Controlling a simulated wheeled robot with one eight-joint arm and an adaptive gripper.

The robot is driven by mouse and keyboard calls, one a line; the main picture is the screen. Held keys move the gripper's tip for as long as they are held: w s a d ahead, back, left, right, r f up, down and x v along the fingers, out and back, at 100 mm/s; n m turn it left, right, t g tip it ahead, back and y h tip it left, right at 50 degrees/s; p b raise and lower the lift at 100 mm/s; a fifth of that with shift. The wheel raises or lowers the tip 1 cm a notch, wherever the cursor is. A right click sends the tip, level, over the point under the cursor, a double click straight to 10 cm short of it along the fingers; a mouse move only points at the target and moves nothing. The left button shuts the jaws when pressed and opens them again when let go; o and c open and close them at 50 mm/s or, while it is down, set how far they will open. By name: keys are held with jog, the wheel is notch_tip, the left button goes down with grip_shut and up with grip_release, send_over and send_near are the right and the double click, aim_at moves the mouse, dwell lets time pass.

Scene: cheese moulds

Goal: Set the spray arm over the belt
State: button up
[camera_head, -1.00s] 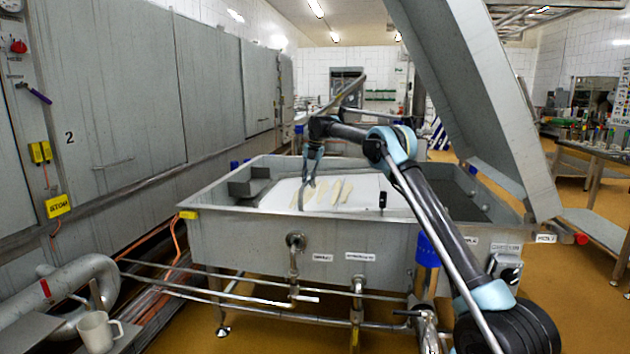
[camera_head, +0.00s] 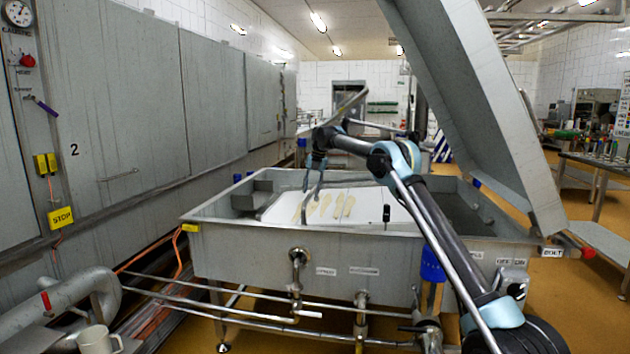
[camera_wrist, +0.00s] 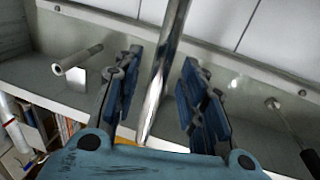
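A shiny metal tube (camera_wrist: 163,75), which looks like the spray arm, stands between the two blue-padded fingers in the wrist view. My gripper (camera_wrist: 160,72) is open around it, and a gap shows on the left side of the tube. Contact on the right side I cannot tell. In the head view my gripper (camera_head: 309,192) hangs down inside the left part of the steel tank, over the white belt (camera_head: 365,208). The tube's outline there is small and hard to separate from my fingers. Pale strips (camera_head: 325,205) lie on the belt just right of my gripper.
The tank (camera_head: 240,245) has raised steel rims. A large tilted steel lid (camera_head: 475,110) rises on the right, close to my arm. A grey wall of cabinets (camera_head: 120,110) runs along the left.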

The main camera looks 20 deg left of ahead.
notch_tip(320, 180, up, 10)
jog(key=d, duration=0.1)
jog(key=shift+w+d+r, duration=0.25)
jog(key=shift+w+d, duration=0.15)
jog(key=shift+r, duration=0.1)
dwell(0.4)
